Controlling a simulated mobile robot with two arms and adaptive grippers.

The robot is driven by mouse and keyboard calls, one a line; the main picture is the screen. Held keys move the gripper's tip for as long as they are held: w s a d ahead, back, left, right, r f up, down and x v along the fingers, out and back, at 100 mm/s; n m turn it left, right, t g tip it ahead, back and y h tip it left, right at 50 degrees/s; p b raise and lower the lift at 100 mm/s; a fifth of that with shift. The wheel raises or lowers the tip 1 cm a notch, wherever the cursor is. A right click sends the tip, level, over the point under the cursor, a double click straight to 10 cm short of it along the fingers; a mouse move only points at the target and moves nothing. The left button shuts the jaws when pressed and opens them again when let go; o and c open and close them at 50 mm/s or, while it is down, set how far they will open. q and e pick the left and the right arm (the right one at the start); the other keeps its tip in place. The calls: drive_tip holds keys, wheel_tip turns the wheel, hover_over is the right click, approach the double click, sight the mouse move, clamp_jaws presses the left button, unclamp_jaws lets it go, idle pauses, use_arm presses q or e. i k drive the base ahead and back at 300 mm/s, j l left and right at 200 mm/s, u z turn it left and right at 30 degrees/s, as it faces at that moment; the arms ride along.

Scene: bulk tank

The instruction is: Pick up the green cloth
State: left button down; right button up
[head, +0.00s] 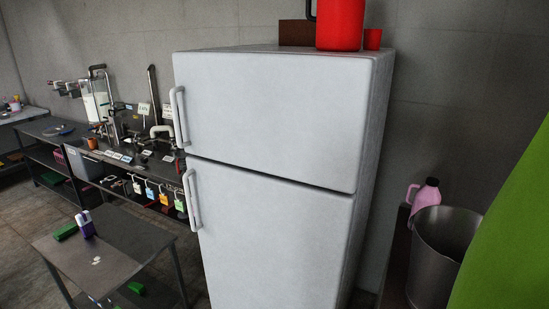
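A small green item (66,231) lies on the left part of a small dark table (100,262); it is too small to tell whether it is a cloth. More green items (136,287) show lower down, at the table's lower level. A large smooth green surface (515,230) fills the right edge, cut off by the frame; I cannot tell what it is. Neither of my grippers is in view.
A white fridge (270,130) stands in the middle, with a red container (340,22) on top. Purple-and-white bottles (86,225) stand by the green item. A workbench (150,168) with equipment runs behind. A metal bucket (430,265) and pink jug (426,196) are right.

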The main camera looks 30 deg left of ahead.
sight(67, 229)
drive_tip(key=u, duration=3.05)
drive_tip(key=i+u, duration=0.25)
drive_tip(key=i, duration=2.35)
drive_tip(key=i+j, duration=0.1)
drive_tip(key=i, duration=1.15)
drive_tip(key=i+z, duration=0.1)
drive_tip(key=z, duration=0.85)
drive_tip(key=i+j+z, duration=0.1)
drive_tip(key=z, duration=0.35)
drive_tip(key=i+j+z, duration=0.1)
drive_tip(key=z, duration=0.4)
drive_tip(key=j+z, duration=0.1)
drive_tip(key=z, duration=0.35)
drive_tip(key=i+j, duration=0.05)
